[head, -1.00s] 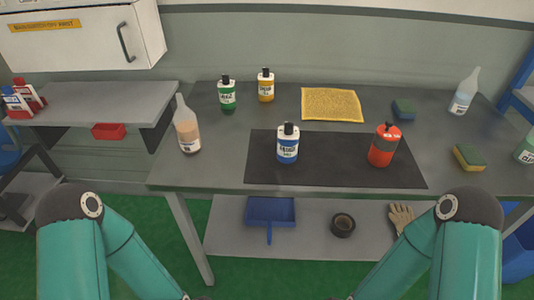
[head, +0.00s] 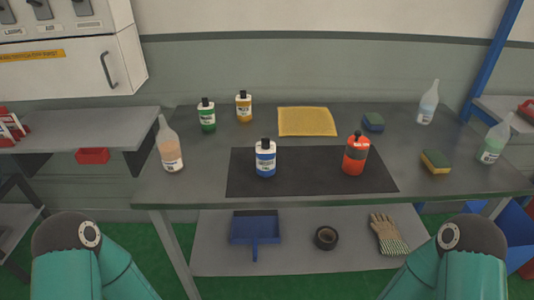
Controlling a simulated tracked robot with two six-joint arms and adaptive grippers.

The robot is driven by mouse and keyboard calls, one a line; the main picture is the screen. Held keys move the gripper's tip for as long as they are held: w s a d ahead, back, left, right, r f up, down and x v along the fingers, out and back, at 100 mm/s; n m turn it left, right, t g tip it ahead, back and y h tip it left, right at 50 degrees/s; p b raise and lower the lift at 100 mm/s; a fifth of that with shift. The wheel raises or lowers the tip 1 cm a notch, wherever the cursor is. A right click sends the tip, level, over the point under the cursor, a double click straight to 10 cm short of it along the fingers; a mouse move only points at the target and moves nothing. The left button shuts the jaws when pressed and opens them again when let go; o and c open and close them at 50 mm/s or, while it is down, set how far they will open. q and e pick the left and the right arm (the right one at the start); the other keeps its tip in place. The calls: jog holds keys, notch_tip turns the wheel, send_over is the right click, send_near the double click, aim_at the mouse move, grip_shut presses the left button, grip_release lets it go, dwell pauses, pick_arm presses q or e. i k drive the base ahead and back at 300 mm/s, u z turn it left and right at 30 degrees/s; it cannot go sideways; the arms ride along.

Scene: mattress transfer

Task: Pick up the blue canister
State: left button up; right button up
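The blue canister (head: 265,161) is a small bottle with a blue body, a white label and a black cap. It stands upright on the left part of a black mat (head: 310,178) on the grey table. A red canister (head: 356,156) with a dark top stands to its right on the same mat. My two teal arms show at the bottom left and bottom right corners. Both grippers are out of the picture, and nothing touches the blue canister.
Green (head: 207,116) and yellow (head: 243,106) bottles, a yellow cloth (head: 307,121) and a blue sponge (head: 373,122) lie behind the mat. The lower shelf (head: 290,262) holds a dustpan, tape roll and glove.

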aim_at(265, 159)
jog(key=z, duration=0.05)
jog(key=i, duration=0.85)
jog(key=u, duration=0.1)
